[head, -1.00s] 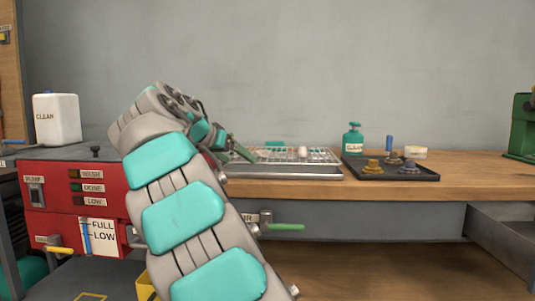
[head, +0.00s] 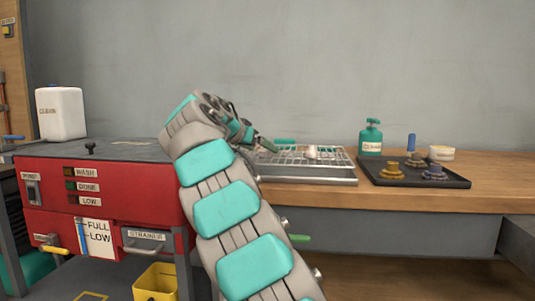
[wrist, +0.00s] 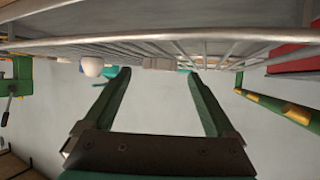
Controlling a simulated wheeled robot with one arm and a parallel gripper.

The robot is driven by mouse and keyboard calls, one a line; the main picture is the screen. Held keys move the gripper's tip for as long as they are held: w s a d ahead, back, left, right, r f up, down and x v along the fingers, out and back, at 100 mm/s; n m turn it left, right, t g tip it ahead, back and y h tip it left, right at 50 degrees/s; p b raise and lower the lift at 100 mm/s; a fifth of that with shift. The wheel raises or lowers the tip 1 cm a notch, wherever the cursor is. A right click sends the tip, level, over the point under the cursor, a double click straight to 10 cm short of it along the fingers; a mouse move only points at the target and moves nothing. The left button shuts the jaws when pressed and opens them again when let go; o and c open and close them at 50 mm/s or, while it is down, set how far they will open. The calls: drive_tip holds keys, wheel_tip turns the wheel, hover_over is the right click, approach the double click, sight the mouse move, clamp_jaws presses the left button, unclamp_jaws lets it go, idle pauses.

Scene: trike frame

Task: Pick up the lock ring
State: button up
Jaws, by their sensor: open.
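My gripper (head: 266,145) is at the left end of a wire rack on a metal tray (head: 310,180), partly hidden by my arm. In the wrist view its two green fingers (wrist: 160,80) are spread apart and hold nothing. A small grey block (wrist: 160,63) shows between the fingertips, with a white rounded piece (wrist: 92,66) to its left; both are at the rack's wires. A teal item (wrist: 184,70) is partly hidden by the right finger. The white piece also shows on the rack in the head view (head: 311,152). I cannot tell which piece is the lock ring.
A black tray (head: 455,182) with brass and dark flanged parts (head: 391,171) stands right of the rack. A red washer (head: 100,190) with a white jug (head: 61,113) is at left.

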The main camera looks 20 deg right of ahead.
drive_tip(key=shift+x, duration=1)
clamp_jaws()
